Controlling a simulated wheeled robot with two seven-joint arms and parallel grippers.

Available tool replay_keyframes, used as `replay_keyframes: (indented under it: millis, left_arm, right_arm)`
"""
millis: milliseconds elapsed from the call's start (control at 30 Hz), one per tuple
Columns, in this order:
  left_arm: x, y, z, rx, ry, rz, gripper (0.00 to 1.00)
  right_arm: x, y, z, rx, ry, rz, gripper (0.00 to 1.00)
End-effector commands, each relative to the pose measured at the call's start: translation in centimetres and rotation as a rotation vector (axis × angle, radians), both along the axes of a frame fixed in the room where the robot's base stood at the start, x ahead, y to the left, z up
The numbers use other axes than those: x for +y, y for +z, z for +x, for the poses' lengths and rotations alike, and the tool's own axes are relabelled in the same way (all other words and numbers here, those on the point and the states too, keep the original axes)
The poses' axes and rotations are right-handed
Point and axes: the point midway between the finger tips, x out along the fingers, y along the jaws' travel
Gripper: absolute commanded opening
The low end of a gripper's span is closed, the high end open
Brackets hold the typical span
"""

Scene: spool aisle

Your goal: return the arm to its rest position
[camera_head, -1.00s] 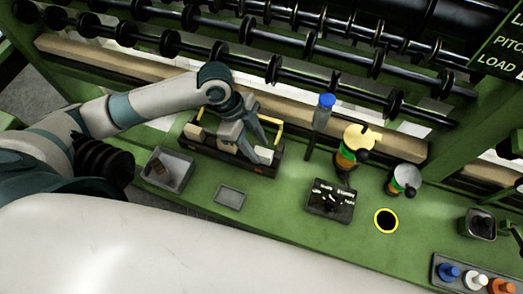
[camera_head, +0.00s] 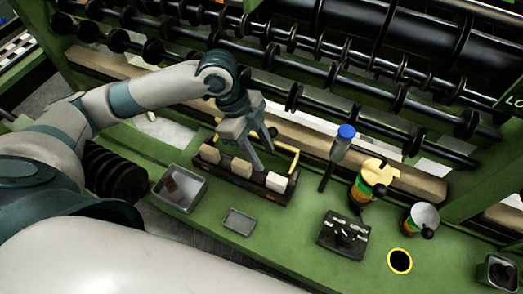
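My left arm (camera_head: 150,90) reaches in from the left over the green bench. My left gripper (camera_head: 264,156) points down above a dark tray (camera_head: 237,184) with yellow handles. Its two fingers stand apart and I see nothing between them. My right gripper is out of view.
A grey bin (camera_head: 182,188) holding a brown piece and a small grey tray (camera_head: 238,221) lie in front. A blue-topped post (camera_head: 340,145), a black knob panel (camera_head: 343,235) and a yellow-ringed hole (camera_head: 400,261) are to the right. Black roller racks (camera_head: 300,95) run behind.

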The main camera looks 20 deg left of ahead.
Motion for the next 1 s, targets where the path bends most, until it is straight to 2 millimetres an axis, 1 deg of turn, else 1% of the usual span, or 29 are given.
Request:
replay_keyframes:
  millis: [367,467,533,667,800,900,1000]
  left_arm:
    - [0.0,0.0,0.0,0.000,0.000,-0.001,0.40]
    - [-0.4,-0.2,0.0,0.003,0.001,-0.011,0.40]
    - [-1.0,-0.4,0.1,0.008,0.003,-0.029,0.40]
    - [-3.1,-1.5,0.1,0.027,0.012,-0.094,0.40]
    - [-6.7,-3.4,0.1,0.052,0.040,-0.203,0.40]
    - [-8.8,-4.7,0.1,0.064,0.067,-0.271,0.40]
    - [-10.3,-5.8,0.0,0.074,0.092,-0.322,0.40]
  right_arm:
    - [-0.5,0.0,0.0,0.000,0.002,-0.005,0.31]
    - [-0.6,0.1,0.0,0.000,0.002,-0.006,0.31]
    - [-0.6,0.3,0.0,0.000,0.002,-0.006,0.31]
    - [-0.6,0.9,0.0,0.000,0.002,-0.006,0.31]
    - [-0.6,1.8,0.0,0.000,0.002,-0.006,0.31]
    - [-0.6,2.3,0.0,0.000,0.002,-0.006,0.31]
    - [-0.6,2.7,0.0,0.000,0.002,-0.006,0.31]
